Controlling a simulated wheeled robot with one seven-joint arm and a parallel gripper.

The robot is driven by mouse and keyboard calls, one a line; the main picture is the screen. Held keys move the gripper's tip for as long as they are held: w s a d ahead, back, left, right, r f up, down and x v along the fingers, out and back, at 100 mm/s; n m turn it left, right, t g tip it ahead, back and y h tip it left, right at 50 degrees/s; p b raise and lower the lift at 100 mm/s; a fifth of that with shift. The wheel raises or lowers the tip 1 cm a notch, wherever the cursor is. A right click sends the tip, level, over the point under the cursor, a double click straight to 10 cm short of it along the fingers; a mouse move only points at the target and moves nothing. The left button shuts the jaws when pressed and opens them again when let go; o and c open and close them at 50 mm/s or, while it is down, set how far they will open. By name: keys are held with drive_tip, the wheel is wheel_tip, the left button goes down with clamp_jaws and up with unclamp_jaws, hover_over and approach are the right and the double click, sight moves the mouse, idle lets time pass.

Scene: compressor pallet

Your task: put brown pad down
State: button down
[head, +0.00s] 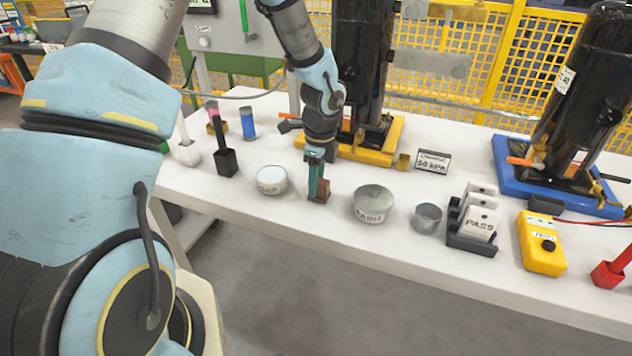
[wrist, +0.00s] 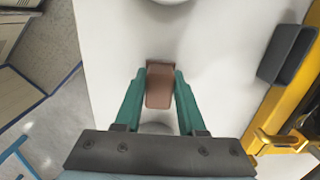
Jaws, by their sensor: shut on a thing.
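My gripper (head: 317,185) is shut on the brown pad (head: 322,191), low over the white table. In the wrist view the pad (wrist: 159,85) sits between the two green fingers of my gripper (wrist: 160,88). In the head view the fingers hide part of the pad. I cannot tell whether its underside touches the table.
The white table (head: 400,235) holds a round white-topped tin (head: 271,180) left of the pad and a paint tin (head: 371,204) right of it. A yellow base (head: 365,150) with a black compressor stands behind. A card rack (head: 475,225) stands farther right.

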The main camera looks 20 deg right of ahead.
sight(319, 180)
drive_tip(key=shift+f, duration=0.2)
drive_tip(key=c, duration=0.5)
unclamp_jaws()
drive_tip(key=shift+r, duration=0.1)
wheel_tip(319, 180, up, 12)
drive_tip(key=s+a+r+n, duration=0.1)
drive_tip(key=s+a+n, duration=0.1)
drive_tip(key=a+n, duration=1)
drive_tip(key=s+a+r+n+t, duration=0.1)
drive_tip(key=s+a+n, duration=0.1)
drive_tip(key=a+n, duration=1.1)
drive_tip(key=a, duration=0.4)
drive_tip(key=shift+s+a+r+n+h+b, duration=0.15)
drive_tip(key=shift+s+a+n+h+b, duration=0.15)
drive_tip(key=shift+a+h+b, duration=0.1)
